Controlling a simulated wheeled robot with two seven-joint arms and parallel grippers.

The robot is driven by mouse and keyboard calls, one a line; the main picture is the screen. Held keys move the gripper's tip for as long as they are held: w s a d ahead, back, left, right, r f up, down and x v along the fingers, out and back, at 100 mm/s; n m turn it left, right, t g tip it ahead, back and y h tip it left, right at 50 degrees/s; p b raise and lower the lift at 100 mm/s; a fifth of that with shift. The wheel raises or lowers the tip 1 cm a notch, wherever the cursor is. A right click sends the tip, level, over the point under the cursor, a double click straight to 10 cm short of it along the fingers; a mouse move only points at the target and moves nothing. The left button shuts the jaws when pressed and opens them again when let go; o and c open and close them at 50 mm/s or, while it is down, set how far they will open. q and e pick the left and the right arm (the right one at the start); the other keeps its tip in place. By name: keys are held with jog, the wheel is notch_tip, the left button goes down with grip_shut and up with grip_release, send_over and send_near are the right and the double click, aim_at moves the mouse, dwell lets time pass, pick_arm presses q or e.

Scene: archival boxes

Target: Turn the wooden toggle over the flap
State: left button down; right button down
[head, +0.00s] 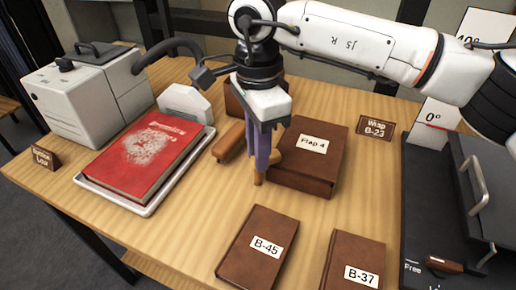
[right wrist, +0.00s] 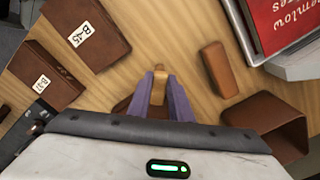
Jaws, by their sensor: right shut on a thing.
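My right gripper (head: 263,158), with purple fingers, points down at the left side of a brown box labelled "Flap 4" (head: 322,162). It is shut on a small wooden toggle (head: 258,178), whose lower end shows below the fingertips. In the right wrist view the toggle (right wrist: 160,76) sticks out between the purple fingers (right wrist: 160,98). The fingers hide part of the toggle and the box's near left edge, so I cannot tell whether the toggle lies over the flap. Only a sliver of the box (right wrist: 122,105) shows there. My left gripper is not in view.
Brown boxes B-45 (head: 257,247) and B-37 (head: 354,262) lie in front. A brown block (head: 229,142) and an open brown case (head: 235,101) are close left and behind. A red book (head: 145,155) lies on a tray; a black device (head: 430,215) stands right.

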dwell(0.3)
jog(key=c, duration=1.6)
grip_release()
notch_tip(320, 180, up, 10)
jog(key=shift+r+p, duration=0.2)
jog(key=shift+p, duration=0.2)
